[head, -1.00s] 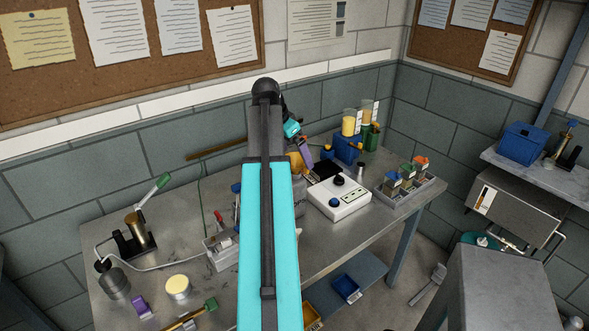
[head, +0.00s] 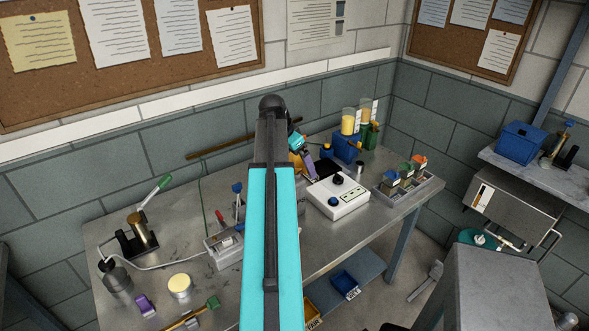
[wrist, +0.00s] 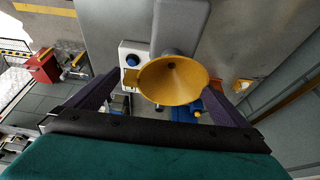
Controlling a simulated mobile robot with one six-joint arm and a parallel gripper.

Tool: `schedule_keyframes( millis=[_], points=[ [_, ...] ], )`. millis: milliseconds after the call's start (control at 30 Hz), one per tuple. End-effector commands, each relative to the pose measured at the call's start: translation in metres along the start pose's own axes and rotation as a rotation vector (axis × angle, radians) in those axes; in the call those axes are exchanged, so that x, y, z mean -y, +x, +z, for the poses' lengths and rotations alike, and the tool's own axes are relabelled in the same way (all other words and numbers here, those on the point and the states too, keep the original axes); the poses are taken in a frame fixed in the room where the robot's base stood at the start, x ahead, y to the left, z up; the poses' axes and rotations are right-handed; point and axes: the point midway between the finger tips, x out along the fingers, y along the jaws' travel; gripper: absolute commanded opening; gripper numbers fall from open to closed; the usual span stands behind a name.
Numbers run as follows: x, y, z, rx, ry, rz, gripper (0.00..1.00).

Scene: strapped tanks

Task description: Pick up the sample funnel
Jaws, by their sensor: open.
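The sample funnel (wrist: 172,82) is a yellow cone with its wide mouth facing the wrist camera. It lies between the two dark purple fingers of my gripper (wrist: 163,84) in the wrist view. The fingers are open, with a visible gap on the left; contact on the right is unclear. In the head view my gripper (head: 311,160) is low over the far part of the bench, left of the white device. A yellow-orange patch of the funnel (head: 295,162) shows beside my arm there; the rest is hidden.
A white device (head: 338,197) with knobs stands close to the right of my gripper. A grey tray of small boxes (head: 408,187) is farther right. A grey rack (head: 224,248) stands left of my arm.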

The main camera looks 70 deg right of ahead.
Motion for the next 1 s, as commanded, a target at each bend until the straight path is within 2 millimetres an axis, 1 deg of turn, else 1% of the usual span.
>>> schedule_keyframes(
  millis=[267, 367, 500, 833, 1000],
  points=[
    [0.0002, -0.0003, 0.0003, 0.0, -0.001, 0.0, 1.0],
    [0.0003, -0.0004, 0.0004, 0.0, -0.001, 0.0, 0.85],
    [0.0003, -0.0005, 0.0004, 0.0, -0.001, 0.0, 0.61],
    [0.0006, -0.0014, 0.0001, 0.0, -0.001, 0.0, 0.61],
    [0.0011, -0.006, -0.002, 0.0, -0.002, -0.001, 0.61]
  ],
)
